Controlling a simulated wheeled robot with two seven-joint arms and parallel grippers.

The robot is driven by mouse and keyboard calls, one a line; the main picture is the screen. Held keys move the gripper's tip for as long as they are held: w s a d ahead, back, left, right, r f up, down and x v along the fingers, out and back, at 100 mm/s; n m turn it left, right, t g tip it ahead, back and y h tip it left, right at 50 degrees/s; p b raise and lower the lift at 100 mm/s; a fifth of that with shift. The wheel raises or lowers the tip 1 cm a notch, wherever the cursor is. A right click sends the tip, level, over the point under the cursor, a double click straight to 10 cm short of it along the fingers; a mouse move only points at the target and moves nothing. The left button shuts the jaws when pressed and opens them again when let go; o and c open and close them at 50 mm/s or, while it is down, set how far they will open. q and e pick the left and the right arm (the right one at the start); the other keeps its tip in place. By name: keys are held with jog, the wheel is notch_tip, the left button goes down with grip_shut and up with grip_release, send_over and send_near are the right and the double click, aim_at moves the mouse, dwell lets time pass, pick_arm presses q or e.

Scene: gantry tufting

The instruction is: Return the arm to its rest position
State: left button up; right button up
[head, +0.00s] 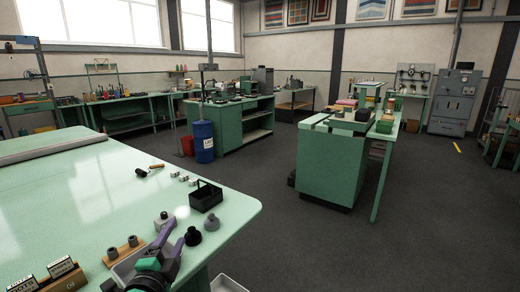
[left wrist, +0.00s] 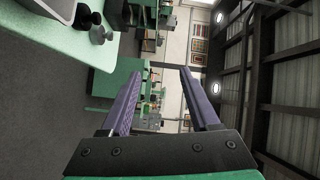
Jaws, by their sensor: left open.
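My left gripper (head: 172,238) shows at the bottom of the head view, over the near right part of the pale green table (head: 110,190). Its two purple fingers are apart with nothing between them. In the left wrist view the gripper (left wrist: 190,80) is also open and empty, with the room beyond it. The rest of the left arm is mostly out of the picture. My right gripper is in neither view.
A black caddy (head: 206,196), dark round knobs (head: 211,222) and a wooden holder (head: 124,250) stand close to the left gripper. A blue drum (head: 203,141) and green benches (head: 232,125) stand farther back.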

pick_arm(q)
jog(key=s+a+f+n+g+y, duration=0.1)
jog(key=s+a+f+n+g, duration=0.1)
jog(key=s+f+n+g, duration=0.45)
jog(key=s+a+f+n+g+y, duration=0.1)
jog(key=s+a+f+n+g, duration=0.15)
jog(key=f, duration=0.65)
jog(key=s+d+f+n+g+h, duration=0.1)
jog(key=s+f+n+g, duration=0.1)
jog(key=s+f, duration=0.35)
jog(key=s+d+f+n+g+h, duration=0.1)
jog(key=s+f+n+g, duration=0.15)
jog(key=s, duration=0.55)
jog(key=s+f+g, duration=0.1)
jog(key=s+f, duration=0.1)
jog(key=f, duration=1)
jog(key=s+f+g, duration=0.1)
jog(key=s+f, duration=0.1)
jog(key=f, duration=1.1)
jog(key=s+a+f+g, duration=0.1)
jog(key=s+a+f, duration=0.1)
jog(key=s+f, duration=1)
jog(key=s, duration=0.3)
jog(key=shift+s+a+f, duration=0.25)
jog(key=shift+a+f, duration=0.05)
jog(key=shift+a, duration=0.05)
